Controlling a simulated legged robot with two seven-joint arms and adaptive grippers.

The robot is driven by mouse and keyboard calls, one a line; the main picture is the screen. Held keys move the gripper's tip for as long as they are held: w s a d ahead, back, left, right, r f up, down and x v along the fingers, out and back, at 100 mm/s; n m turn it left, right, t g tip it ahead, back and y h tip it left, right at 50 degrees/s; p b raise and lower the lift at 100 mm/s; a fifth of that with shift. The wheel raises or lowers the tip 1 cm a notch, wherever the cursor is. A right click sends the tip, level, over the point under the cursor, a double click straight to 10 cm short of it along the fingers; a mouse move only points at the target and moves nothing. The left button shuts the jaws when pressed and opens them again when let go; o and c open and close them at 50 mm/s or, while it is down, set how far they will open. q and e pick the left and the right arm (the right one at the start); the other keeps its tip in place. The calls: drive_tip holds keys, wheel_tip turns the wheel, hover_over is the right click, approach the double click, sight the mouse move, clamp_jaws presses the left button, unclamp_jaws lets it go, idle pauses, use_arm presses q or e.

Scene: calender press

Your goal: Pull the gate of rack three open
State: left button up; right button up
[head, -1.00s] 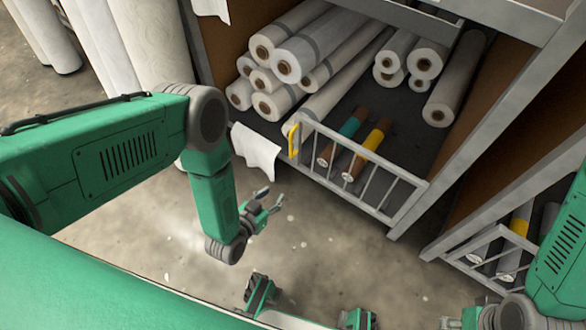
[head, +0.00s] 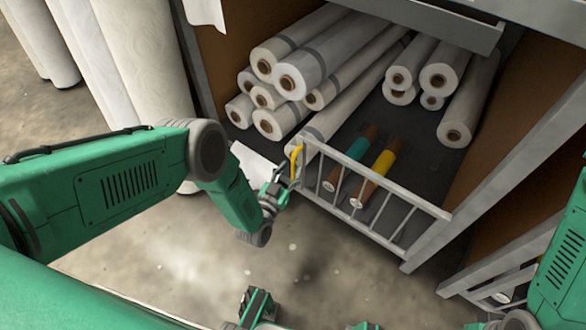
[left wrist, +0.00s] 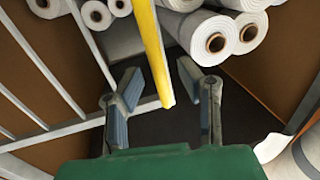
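A grey barred gate (head: 378,196) stands across the front of the rack bay, with a yellow handle (head: 296,161) upright at its left end. The gate looks closed. My left gripper (head: 281,181) is at this handle, just left of and below it in the head view. In the left wrist view my left gripper (left wrist: 160,78) is open, its two fingers apart. The yellow handle (left wrist: 150,45) runs down into the gap seen between the fingertips, nearer the left finger. I cannot tell whether it touches a finger.
White rolls (head: 300,75) are stacked in the bay behind the gate. Two brown rolls, with a teal and a yellow band (head: 383,162), lie behind the bars. A second gate (head: 500,282) stands lower right. Tall white rolls (head: 140,60) stand left. The floor before the gate is clear.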

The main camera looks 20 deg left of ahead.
use_arm(q)
drive_tip(key=shift+w+d, duration=0.25)
drive_tip(key=shift+w, duration=0.8)
drive_tip(key=shift+a, duration=0.1)
clamp_jaws()
